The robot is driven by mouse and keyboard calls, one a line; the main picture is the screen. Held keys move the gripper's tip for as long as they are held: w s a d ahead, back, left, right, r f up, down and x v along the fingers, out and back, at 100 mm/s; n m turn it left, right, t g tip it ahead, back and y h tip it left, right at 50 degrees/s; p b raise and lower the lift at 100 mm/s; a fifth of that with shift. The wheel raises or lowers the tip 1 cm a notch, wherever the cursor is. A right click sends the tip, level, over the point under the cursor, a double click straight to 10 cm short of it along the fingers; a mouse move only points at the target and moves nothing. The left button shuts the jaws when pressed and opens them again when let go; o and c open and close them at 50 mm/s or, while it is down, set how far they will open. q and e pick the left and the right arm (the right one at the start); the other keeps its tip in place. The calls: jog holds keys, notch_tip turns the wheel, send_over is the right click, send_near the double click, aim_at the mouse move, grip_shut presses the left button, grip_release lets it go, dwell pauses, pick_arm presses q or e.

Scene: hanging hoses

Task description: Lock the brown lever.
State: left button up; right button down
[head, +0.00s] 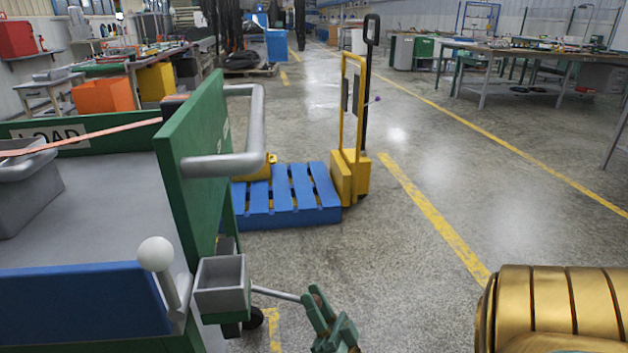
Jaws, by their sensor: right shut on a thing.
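A thin grey lever rod (275,294) sticks out to the right from the grey box-shaped bracket (221,285) at the lower corner of the green cart. My right gripper (316,304), with green fingers, is shut on the outer end of this rod. The fingers hide that end, so I cannot tell whether it is brown. A second lever, with a white ball knob (156,254), stands tilted just left of the bracket. My left gripper is not in view.
The cart's green end panel (195,150) and grey handle (255,130) rise above the bracket. A blue pallet (290,195) and yellow pallet truck (350,175) stand behind it. A grey bin (25,190) sits on the cart.

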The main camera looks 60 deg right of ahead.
jog(key=shift+a+f+y, duration=0.2)
jog(key=shift+f+y, duration=0.05)
jog(key=shift+y, duration=0.05)
jog(key=c, duration=1.4)
grip_release()
jog(key=o, duration=0.3)
jog(key=shift+w+f, duration=0.1)
jog(key=shift+w, duration=0.15)
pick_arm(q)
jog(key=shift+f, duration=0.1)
pick_arm(e)
jog(key=shift+s, duration=0.2)
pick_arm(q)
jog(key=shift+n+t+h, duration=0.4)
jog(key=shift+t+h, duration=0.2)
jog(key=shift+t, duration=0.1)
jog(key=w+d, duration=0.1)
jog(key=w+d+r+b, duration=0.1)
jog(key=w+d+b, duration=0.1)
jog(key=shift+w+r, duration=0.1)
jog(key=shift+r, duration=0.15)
pick_arm(e)
jog(key=v, duration=1.6)
